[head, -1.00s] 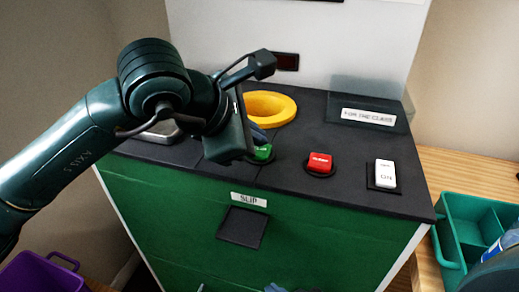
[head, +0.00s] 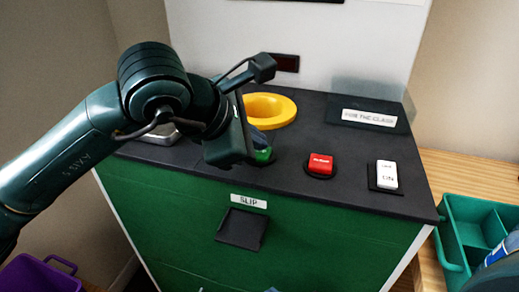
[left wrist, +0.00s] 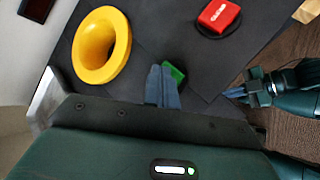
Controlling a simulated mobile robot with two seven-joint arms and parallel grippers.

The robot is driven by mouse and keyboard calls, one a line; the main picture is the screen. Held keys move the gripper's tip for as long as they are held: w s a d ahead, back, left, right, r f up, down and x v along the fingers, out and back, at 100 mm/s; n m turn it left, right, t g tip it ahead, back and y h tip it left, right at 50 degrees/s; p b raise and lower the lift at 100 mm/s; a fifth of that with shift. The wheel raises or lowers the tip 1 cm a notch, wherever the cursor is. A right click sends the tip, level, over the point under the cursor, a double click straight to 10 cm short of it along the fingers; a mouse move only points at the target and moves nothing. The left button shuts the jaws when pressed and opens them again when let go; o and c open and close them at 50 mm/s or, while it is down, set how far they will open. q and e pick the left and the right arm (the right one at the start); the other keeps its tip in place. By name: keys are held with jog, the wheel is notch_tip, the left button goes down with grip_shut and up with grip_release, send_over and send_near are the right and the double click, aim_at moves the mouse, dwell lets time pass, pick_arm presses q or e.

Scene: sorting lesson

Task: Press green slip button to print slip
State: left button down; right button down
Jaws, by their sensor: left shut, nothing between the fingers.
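The green button (head: 263,156) sits near the front edge of the machine's black top, partly hidden behind my left gripper in the head view. My left gripper (head: 258,140) is shut and empty, its blue-grey fingers pointing down at the button. In the left wrist view the green button (left wrist: 175,74) shows just beside the shut fingertips (left wrist: 161,72); I cannot tell whether they touch it. The SLIP label (head: 248,201) and a dark slip outlet (head: 242,228) are on the green front, with no slip visible. My right gripper (left wrist: 236,92) shows at the right of the left wrist view, its opening unclear.
A red button (head: 320,164) and a white ON switch (head: 387,175) stand to the right on the top. A yellow ring (head: 270,110) lies behind the green button. A green divided tray (head: 451,243) is at right, a purple bin (head: 38,275) at lower left.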

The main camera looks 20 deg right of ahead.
pick_arm(q)
jog(key=shift+f, duration=0.25)
dwell(0.5)
jog(key=shift+r, duration=0.95)
jog(key=shift+r, duration=0.1)
jog(key=shift+r+p, duration=1.15)
jog(key=shift+r, duration=1.3)
